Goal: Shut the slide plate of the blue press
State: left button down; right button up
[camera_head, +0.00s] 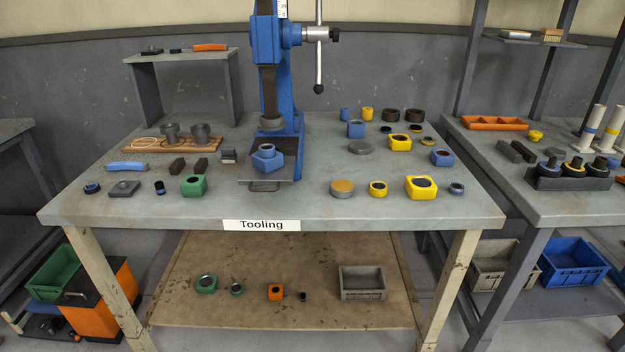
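The blue press (285,90) stands at the back middle of the grey workbench. Its ram (268,92) hangs above the base, and its lever (319,60) hangs down on the right with a dark ball at the end. The dark slide plate (284,172) sticks out from the press base toward the front of the bench. A blue hexagonal part with a round opening (267,158) sits on the plate. A handle-like lip (264,187) shows at the plate's front edge. Neither of my grippers is in view.
Green housing (194,186), round disc (343,188) and several yellow and blue parts stand on the bench (225,207) either side of the plate. A wooden board (160,145) with grey cups lies left. The strip before the plate, above the "Tooling" label (262,225), is clear.

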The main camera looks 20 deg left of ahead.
aim_at(250, 174)
jog(key=u, duration=0.25)
jog(key=i, duration=0.9)
jog(key=u, duration=0.55)
